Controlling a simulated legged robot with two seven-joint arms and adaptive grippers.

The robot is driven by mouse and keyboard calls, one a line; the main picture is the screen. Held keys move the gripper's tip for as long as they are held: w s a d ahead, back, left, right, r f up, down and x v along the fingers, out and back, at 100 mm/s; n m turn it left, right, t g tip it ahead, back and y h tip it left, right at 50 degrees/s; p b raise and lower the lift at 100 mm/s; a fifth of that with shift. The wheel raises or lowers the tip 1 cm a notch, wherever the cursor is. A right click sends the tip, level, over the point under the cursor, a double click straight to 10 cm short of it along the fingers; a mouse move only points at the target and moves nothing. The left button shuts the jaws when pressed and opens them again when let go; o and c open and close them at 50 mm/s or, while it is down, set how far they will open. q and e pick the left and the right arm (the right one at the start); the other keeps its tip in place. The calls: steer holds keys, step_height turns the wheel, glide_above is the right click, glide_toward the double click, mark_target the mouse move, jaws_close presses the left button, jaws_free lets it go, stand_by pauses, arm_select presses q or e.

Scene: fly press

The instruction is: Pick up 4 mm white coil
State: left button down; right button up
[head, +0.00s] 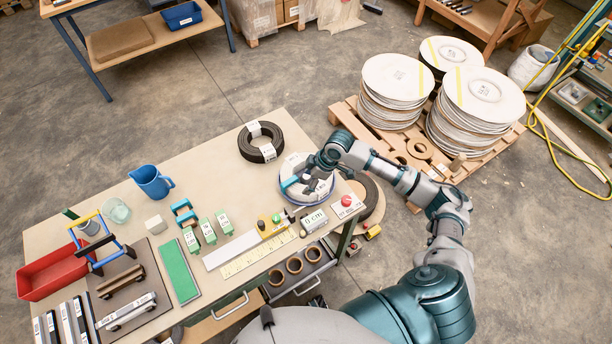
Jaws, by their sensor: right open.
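A white coil (296,163) with a dark blue edge lies flat near the right end of the workbench. A label seems to be on it, but I cannot read it. My right gripper (299,186) is over this coil and hides part of it. Its jaws are open, and nothing is seen held between them. I cannot tell whether the fingers touch the coil. My left gripper is not in view.
A black coil (245,147) with white tags lies behind the white one on the workbench (205,150). A blue jug (151,182), green blocks and a ruler (258,257) lie further left. A pallet (345,109) with stacked discs (394,78) stands at the right.

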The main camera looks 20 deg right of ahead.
steer(key=shift+x, duration=1)
steer(key=f, duration=0.5)
steer(key=shift+w+a+f, duration=0.2)
steer(key=shift+w, duration=0.05)
steer(key=shift+a+r, duration=0.1)
steer(key=shift+c, duration=1.4)
jaws_close()
steer(key=shift+r, duration=0.1)
